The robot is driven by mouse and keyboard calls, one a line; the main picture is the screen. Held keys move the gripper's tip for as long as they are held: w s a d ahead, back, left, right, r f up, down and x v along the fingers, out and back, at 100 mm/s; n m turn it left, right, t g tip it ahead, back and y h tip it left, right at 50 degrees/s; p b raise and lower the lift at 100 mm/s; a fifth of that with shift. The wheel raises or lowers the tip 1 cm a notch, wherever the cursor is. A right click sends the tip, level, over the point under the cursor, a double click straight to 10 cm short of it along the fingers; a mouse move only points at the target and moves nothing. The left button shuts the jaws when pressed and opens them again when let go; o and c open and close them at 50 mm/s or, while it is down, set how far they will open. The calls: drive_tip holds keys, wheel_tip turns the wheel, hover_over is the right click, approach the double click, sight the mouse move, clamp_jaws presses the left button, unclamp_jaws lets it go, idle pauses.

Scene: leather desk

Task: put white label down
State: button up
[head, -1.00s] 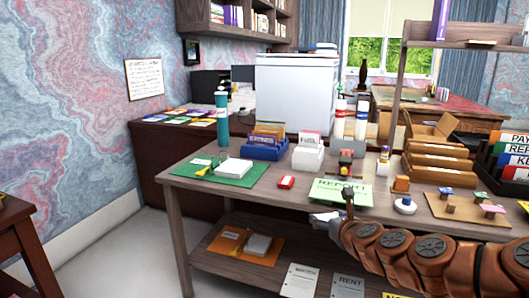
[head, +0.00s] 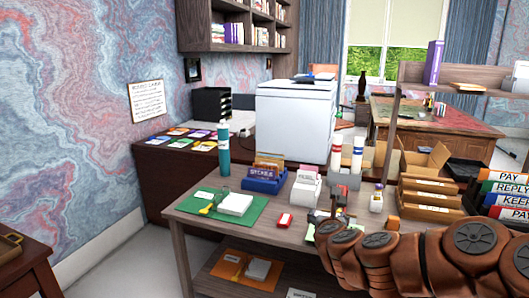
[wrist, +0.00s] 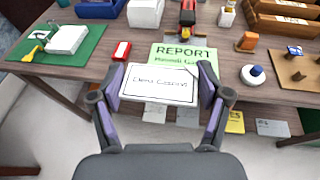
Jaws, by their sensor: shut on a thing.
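The white label (wrist: 160,83) is a flat white card with a thin black border and handwriting-like text. In the wrist view it lies between the two purple-padded fingers of my gripper (wrist: 160,88), which are shut on its left and right edges. It overlaps the lower part of the green REPORT sheet (wrist: 184,54) at the desk's front edge. Whether the label touches the sheet or desk cannot be told. In the head view my arm hides the label and most of the sheet.
The wooden desk (head: 262,228) holds a green mat (head: 252,211) with a white pad, a red box (wrist: 121,51), an orange block (wrist: 246,42) and a round blue-and-white item (wrist: 252,76). Cardboard trays (head: 432,198) stand at right.

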drive_tip(key=shift+m+h, duration=0.5)
drive_tip(key=shift+h, duration=0.1)
drive_tip(key=r+p, duration=0.2)
drive_tip(key=s+r+p, duration=0.1)
drive_tip(key=r, duration=0.1)
drive_tip(key=shift+r+p, duration=0.35)
drive_tip(key=shift+s+d+r+p, duration=0.2)
drive_tip(key=shift+s+r+p, duration=0.05)
drive_tip(key=shift+r+p, duration=0.35)
drive_tip(key=shift+f, duration=0.15)
